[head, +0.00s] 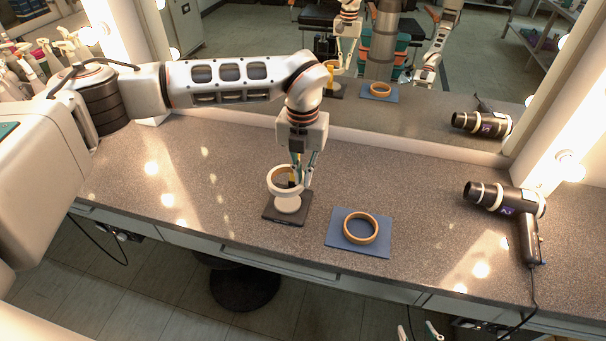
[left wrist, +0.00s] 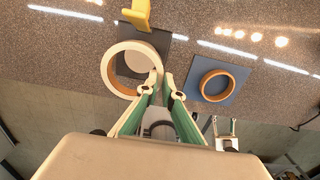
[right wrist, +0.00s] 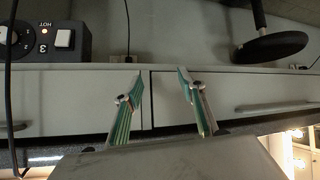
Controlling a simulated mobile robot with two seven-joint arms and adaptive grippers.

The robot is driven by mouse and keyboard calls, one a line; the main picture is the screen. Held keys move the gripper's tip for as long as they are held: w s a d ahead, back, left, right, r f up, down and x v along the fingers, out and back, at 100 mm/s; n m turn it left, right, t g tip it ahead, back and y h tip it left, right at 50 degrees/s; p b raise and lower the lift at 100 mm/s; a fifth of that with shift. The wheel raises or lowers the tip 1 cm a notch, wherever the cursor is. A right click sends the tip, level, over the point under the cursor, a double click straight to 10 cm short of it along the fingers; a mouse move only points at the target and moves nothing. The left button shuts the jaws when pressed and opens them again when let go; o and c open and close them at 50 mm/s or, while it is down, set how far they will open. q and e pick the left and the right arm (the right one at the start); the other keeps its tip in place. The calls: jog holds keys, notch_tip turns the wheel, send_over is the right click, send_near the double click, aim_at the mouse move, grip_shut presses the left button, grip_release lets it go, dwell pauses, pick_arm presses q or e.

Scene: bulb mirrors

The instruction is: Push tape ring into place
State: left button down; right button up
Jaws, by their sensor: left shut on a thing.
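A tape ring (left wrist: 107,72), pale outside and orange inside, is pinched at its wall by my left gripper (left wrist: 160,86). In the head view this ring (head: 271,183) is tilted at the top of a white round stand (head: 289,204) on a dark base plate (head: 270,213); I cannot tell whether they touch. A yellow upright piece (left wrist: 138,14) stands at the plate's far edge. A second, orange-tan ring (head: 347,232) lies flat on a blue mat (head: 380,249). My right gripper (right wrist: 160,82) is open and empty, in front of the counter's drawers.
A black hair dryer (head: 510,200) lies on the counter at the right, its cord hanging over the front edge. A large mirror (head: 430,115) stands behind the counter and reflects the scene. Bottles and brushes (head: 30,65) crowd the far left. The counter (head: 420,190) between mat and dryer is clear.

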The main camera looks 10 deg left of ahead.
aim_at(303, 188)
pick_arm(q)
jog(key=shift+f+b, duration=0.35)
jog(key=shift+b, duration=0.15)
notch_tip(303, 188, down, 2)
jog(key=shift+f+b, duration=0.1)
jog(key=shift+b, duration=0.6)
jog(key=shift+f+b, duration=0.45)
jog(key=shift+f, duration=0.35)
jog(key=shift+f+b, duration=0.3)
jog(key=shift+f, duration=0.35)
pick_arm(e)
jog(key=shift+w+a+f+y, duration=0.15)
jog(key=shift+w+a+f, duration=0.05)
jog(key=shift+a+f, duration=0.2)
jog(key=shift+w+a+f+y, duration=0.2)
jog(key=shift+a+f, duration=0.1)
jog(key=shift+f, duration=0.2)
jog(key=shift+s+f, duration=0.1)
jog(key=shift+f, duration=0.1)
pick_arm(q)
jog(key=shift+f+b, duration=0.55)
jog(key=shift+f, duration=0.5)
pick_arm(e)
jog(key=shift+f, duration=0.5)
